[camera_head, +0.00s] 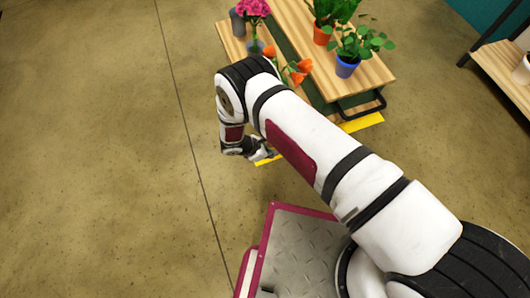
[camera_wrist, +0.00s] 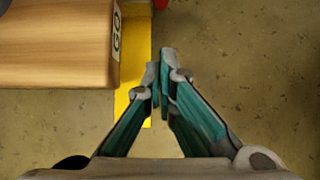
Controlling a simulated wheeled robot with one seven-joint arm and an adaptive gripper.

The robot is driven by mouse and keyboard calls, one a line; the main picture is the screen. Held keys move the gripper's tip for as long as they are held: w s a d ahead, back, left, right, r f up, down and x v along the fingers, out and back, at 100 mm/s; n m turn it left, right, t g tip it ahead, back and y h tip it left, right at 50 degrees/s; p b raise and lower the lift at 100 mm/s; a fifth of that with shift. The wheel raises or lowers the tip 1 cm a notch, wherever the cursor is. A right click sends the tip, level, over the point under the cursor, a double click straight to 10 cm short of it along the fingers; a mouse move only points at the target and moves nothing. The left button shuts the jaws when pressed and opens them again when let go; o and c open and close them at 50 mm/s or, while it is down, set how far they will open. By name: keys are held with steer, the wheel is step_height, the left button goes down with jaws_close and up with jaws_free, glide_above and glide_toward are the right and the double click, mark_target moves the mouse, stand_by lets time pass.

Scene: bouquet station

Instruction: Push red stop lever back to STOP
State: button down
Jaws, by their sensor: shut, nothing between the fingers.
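My gripper (camera_wrist: 159,72) is shut and empty in the wrist view, its fingertips over the floor beside a yellow strip. In the head view my gripper (camera_head: 264,153) hangs low by the near end of the plant bench. A small red piece (camera_wrist: 161,4) shows at the top edge of the wrist view, ahead of the fingertips and apart from them. It may be part of the stop lever, but most of it is cut off. A GO label (camera_wrist: 116,32) sits on the end of a wooden board left of the fingertips. No STOP mark is visible.
The wooden board (camera_wrist: 50,45) fills the wrist view's upper left. The bench (camera_head: 295,30) carries potted plants, including a blue pot (camera_head: 347,67) and orange flowers (camera_head: 298,74) close to my arm. A yellow floor strip (camera_head: 362,122) edges the bench. Floor at left is clear.

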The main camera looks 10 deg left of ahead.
steer(key=w+d, duration=0.1)
steer(key=d+b, duration=0.1)
steer(key=w+d, duration=0.1)
steer(key=d, duration=0.1)
steer(key=shift+w+r, duration=0.1)
steer(key=shift+w, duration=0.2)
steer(key=shift+r, duration=0.15)
steer(key=shift+w+d+r+g+y+p, duration=0.15)
steer(key=shift+g+y+p, duration=0.25)
steer(key=shift+p, duration=0.45)
